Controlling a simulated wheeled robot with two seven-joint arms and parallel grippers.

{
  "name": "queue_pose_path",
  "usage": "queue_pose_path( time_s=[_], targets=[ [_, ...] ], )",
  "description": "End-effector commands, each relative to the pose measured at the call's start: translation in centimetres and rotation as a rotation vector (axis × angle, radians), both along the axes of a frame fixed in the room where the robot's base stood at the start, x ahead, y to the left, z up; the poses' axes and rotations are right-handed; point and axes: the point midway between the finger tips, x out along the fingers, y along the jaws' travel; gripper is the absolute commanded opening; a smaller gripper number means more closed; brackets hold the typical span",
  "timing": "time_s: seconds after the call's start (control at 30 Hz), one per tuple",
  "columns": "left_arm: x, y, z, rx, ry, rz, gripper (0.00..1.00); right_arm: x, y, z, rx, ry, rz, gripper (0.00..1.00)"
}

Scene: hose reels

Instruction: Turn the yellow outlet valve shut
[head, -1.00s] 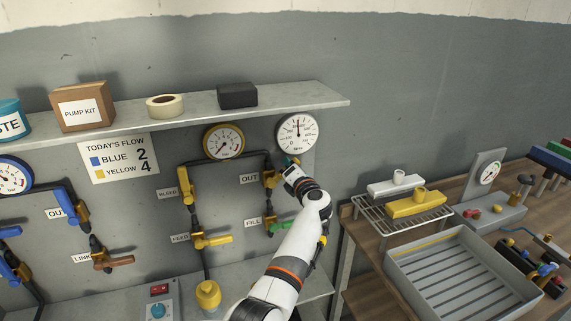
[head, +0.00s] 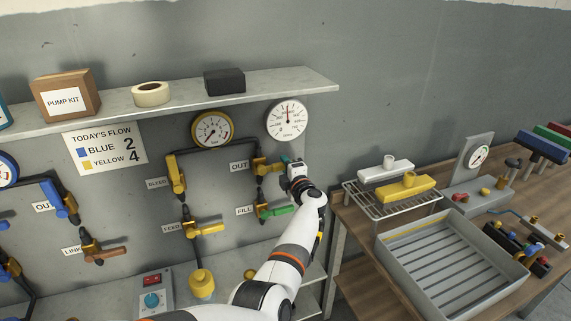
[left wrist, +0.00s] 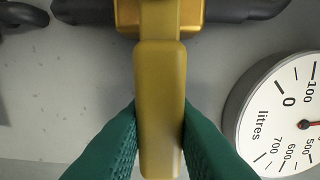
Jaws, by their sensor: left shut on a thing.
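The yellow outlet valve (head: 262,166) sits beside the OUT label (head: 239,166), below and right of the yellow-rimmed gauge (head: 212,129). My left gripper (head: 287,162) is at its lever, to the right of the valve body. In the left wrist view the yellow lever (left wrist: 160,95) lies between the green fingertips (left wrist: 160,150), which are shut on its outer part. There the lever stands square across the dark pipe (left wrist: 232,9). In the head view the gripper hides the lever's end. My right gripper is not in view.
The green FILL lever (head: 275,211) is just below my left gripper. The white litres gauge (head: 288,120) is above it, under the shelf (head: 190,97). The yellow BLEED (head: 177,174) and FEED (head: 203,229) valves are to the left. A wire rack (head: 392,205) and a grey tray (head: 390,262) stand right.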

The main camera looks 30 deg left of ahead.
Motion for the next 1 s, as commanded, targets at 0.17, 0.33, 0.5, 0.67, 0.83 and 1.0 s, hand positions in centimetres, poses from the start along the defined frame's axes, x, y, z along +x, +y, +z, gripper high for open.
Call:
queue_pose_path(
  time_s=[0.17, 0.33, 0.5, 0.67, 0.83, 1.0],
  targets=[
    [-0.03, -0.09, -0.39, 0.009, 0.016, -0.001, 0.0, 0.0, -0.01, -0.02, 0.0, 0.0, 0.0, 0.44],
    [-0.04, -0.08, -0.42, 0.011, 0.019, -0.001, 0.0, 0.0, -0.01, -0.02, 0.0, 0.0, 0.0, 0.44],
    [-0.06, -0.08, -0.45, 0.011, 0.019, -0.001, 0.0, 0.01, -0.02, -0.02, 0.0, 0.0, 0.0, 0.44],
    [-0.05, -0.05, -0.36, 0.011, 0.017, -0.001, 0.44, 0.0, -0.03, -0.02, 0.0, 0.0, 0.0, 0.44],
    [-0.03, -0.02, -0.26, 0.01, 0.015, 0.0, 0.44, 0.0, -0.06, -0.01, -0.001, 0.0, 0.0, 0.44],
    [-0.04, -0.07, -0.2, 0.01, 0.013, 0.0, 0.44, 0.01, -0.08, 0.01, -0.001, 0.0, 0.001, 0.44]
  ],
)
